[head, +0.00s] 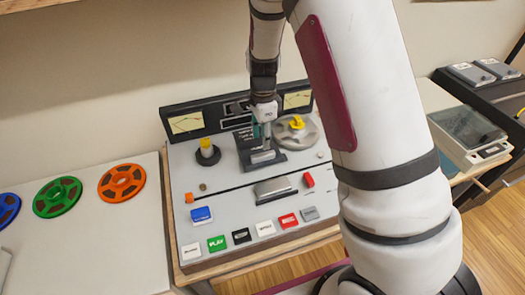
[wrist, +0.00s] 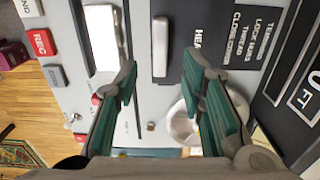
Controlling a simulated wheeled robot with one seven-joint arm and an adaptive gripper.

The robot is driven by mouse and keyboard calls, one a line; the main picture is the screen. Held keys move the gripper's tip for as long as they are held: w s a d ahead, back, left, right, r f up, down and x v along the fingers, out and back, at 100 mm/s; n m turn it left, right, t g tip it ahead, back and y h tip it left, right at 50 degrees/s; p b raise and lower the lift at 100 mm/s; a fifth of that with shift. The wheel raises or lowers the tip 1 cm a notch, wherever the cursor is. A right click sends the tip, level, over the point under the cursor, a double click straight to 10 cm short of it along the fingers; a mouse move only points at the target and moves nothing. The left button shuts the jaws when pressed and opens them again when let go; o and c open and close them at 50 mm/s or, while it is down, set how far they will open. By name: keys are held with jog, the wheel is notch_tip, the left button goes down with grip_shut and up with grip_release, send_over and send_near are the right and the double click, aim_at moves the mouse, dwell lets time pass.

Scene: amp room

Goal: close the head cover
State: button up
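The tape machine's dark head-cover plate (head: 243,137) stands at the back middle of the deck, with white lettering that starts "HEA" in the wrist view (wrist: 232,40). A silver bar (head: 262,157) lies at its front edge; it also shows in the wrist view (wrist: 160,35). I cannot tell the cover's exact angle. My gripper (head: 261,137) points down over this plate and bar, hiding part of them. In the wrist view my gripper (wrist: 160,72) has its two teal-padded fingers apart and nothing between the tips. The bar appears beyond the gap; contact cannot be judged.
The right reel (head: 307,134) and left yellow-topped hub (head: 207,152) flank the plate. A silver block (head: 273,188) sits in front of it. Buttons, including green PLAY (head: 217,244), line the front edge. Coloured reels (head: 121,183) lie on the left table.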

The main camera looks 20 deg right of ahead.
aim_at(263, 154)
notch_tip(263, 154, down, 7)
jog(key=shift+r, duration=0.1)
dwell(0.3)
grip_shut()
